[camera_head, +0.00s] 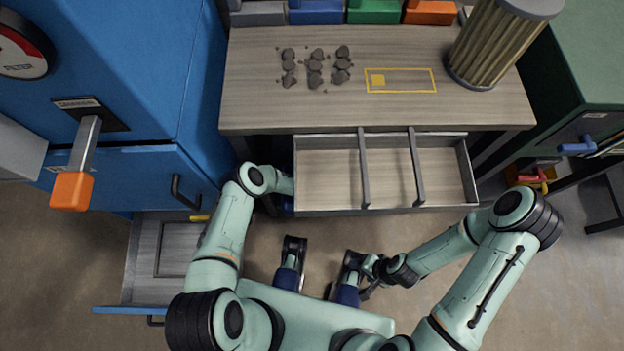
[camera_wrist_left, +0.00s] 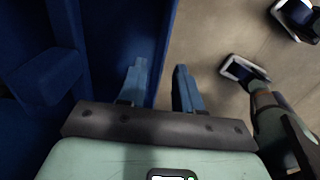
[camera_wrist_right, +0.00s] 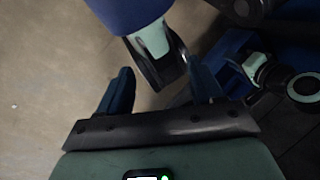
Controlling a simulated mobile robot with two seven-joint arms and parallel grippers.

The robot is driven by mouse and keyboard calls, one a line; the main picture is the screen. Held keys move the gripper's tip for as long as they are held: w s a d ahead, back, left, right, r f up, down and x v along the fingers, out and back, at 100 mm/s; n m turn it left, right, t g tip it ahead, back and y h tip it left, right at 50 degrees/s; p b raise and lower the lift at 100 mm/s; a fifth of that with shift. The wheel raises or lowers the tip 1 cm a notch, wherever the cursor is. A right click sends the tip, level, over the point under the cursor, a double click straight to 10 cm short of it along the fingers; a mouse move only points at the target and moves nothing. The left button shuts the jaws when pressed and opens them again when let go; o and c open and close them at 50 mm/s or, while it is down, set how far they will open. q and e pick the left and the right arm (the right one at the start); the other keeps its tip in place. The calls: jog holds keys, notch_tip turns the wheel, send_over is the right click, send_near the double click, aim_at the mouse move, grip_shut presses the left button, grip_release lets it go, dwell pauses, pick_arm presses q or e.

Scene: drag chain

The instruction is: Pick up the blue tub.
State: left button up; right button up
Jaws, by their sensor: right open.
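A blue tub (camera_head: 315,12) stands in a row of tubs at the back of the workbench, cut off by the top edge of the head view. Neither wrist view clearly shows it. My left arm reaches to the left end of the open drawer, where the drawer hides its gripper in the head view. In the left wrist view my left gripper (camera_wrist_left: 158,66) has its fingers apart with nothing between them. My right gripper (camera_wrist_right: 160,72) is open and empty, low over the floor beside my own base. Both grippers are far from the tub.
The open drawer (camera_head: 335,209) has three empty compartments and juts out below the workbench (camera_head: 250,105). Dark lumps (camera_head: 315,67) and a ribbed cylinder (camera_head: 495,45) are on the bench. Green (camera_head: 374,12) and orange (camera_head: 430,13) tubs stand right of the blue one. A blue cabinet (camera_head: 150,60) stands left.

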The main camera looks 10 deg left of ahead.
pick_arm(q)
notch_tip(320, 180, down, 5)
jog(key=shift+b, duration=1.05)
pick_arm(e)
jog(key=shift+t+h, duration=0.3)
jog(key=shift+t, duration=0.4)
jog(key=w+f, duration=0.1)
jog(key=w+d+f, duration=0.1)
jog(key=w, duration=0.1)
jog(key=w+d+f, duration=0.1)
jog(key=shift+w+f, duration=0.15)
jog(key=shift+f, duration=0.15)
pick_arm(q)
grip_shut()
